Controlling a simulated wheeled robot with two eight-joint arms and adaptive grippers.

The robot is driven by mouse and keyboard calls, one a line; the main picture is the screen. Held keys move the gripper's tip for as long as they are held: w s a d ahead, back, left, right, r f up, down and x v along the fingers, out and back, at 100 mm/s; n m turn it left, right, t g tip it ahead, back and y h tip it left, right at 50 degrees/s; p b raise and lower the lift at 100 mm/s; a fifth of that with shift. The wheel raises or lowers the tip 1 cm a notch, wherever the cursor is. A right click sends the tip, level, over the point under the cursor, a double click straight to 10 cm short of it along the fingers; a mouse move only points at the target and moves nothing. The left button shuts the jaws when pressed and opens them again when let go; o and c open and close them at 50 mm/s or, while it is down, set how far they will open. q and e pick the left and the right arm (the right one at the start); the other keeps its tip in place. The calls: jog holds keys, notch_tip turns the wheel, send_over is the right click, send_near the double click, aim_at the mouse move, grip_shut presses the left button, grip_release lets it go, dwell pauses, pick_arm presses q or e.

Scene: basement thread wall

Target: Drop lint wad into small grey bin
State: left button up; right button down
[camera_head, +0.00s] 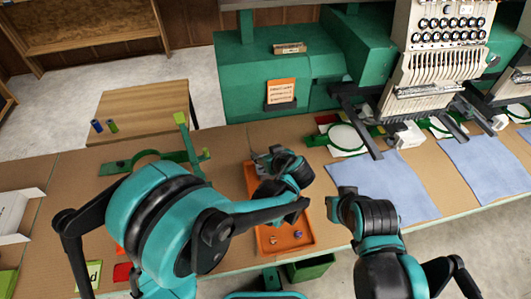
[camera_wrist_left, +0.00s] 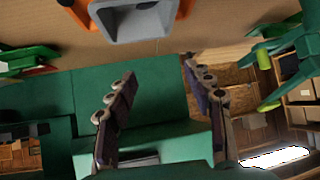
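The small grey bin (camera_wrist_left: 140,22) shows at the top of the left wrist view, cut off by the frame edge, beside an orange edge. In the head view the left gripper (camera_head: 262,160) is over the upper end of the orange tray (camera_head: 268,248). No lint wad can be made out in either view.
The brown worktop (camera_head: 225,145) carries a green clamp stand (camera_head: 187,145) and blue cloths (camera_head: 380,185). Small items lie in the tray's near end. A green embroidery machine (camera_head: 245,85) stands behind. A green bin (camera_head: 310,268) is below the near edge.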

pick_arm(q)
jog(key=v, duration=0.7)
jog(key=shift+s+r, duration=0.2)
jog(key=s+a+r+m+g+h, duration=0.1)
jog(key=s+a+m+h, duration=0.1)
jog(key=s+a, duration=0.6)
jog(key=s+a+r+m+g+h, duration=0.1)
jog(key=s+a+m+h, duration=0.1)
jog(key=s+a, duration=0.6)
jog(key=a, duration=0.5)
jog(key=shift+g, duration=0.3)
